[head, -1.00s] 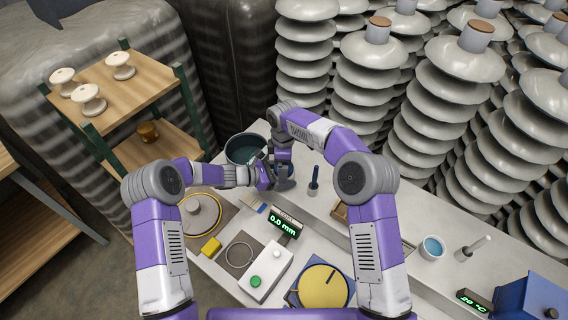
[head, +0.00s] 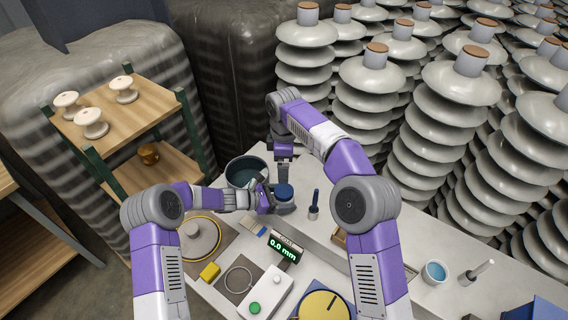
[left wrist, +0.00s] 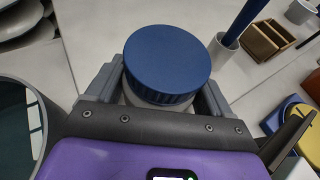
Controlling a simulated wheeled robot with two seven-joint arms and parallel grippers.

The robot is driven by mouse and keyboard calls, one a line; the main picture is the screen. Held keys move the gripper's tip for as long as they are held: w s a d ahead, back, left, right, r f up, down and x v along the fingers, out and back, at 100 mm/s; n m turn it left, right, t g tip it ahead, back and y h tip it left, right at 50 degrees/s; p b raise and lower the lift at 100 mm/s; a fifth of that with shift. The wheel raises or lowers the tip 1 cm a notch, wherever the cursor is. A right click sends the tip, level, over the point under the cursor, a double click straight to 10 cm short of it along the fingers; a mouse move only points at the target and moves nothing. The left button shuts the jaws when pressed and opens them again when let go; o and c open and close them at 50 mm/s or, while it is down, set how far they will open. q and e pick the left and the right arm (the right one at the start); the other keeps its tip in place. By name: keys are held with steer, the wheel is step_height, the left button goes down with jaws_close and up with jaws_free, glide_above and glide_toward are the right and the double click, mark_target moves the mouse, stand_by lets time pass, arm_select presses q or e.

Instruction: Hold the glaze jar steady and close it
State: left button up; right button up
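The glaze jar (left wrist: 160,98) is a pale round jar with a ribbed dark blue lid (left wrist: 167,58) sitting on its top. In the head view the jar (head: 284,206) stands on the bench, its blue lid (head: 284,190) facing up. My left gripper (head: 270,197) has its fingers on both sides of the jar body, below the lid. My right gripper (head: 284,172) points down just behind and above the lid, and the left wrist view shows no fingers on the lid. Its fingertips are too small to read. How tight the lid is cannot be seen.
A dark glaze bucket (head: 246,171) stands left of the jar, and a brush holder (head: 313,212) to its right. A gauge reading 0.0 mm (head: 285,247), a yellow block (head: 209,271) and a round yellow plate (head: 324,306) lie nearer. Insulator stacks (head: 440,110) crowd behind the bench.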

mark_target(275, 198)
arm_select(q)
steer(key=shift+o, duration=1.4)
steer(key=v, duration=0.7)
steer(key=shift+s+a+r, duration=0.1)
steer(key=shift+s+a, duration=0.05)
steer(key=shift+a, duration=0.05)
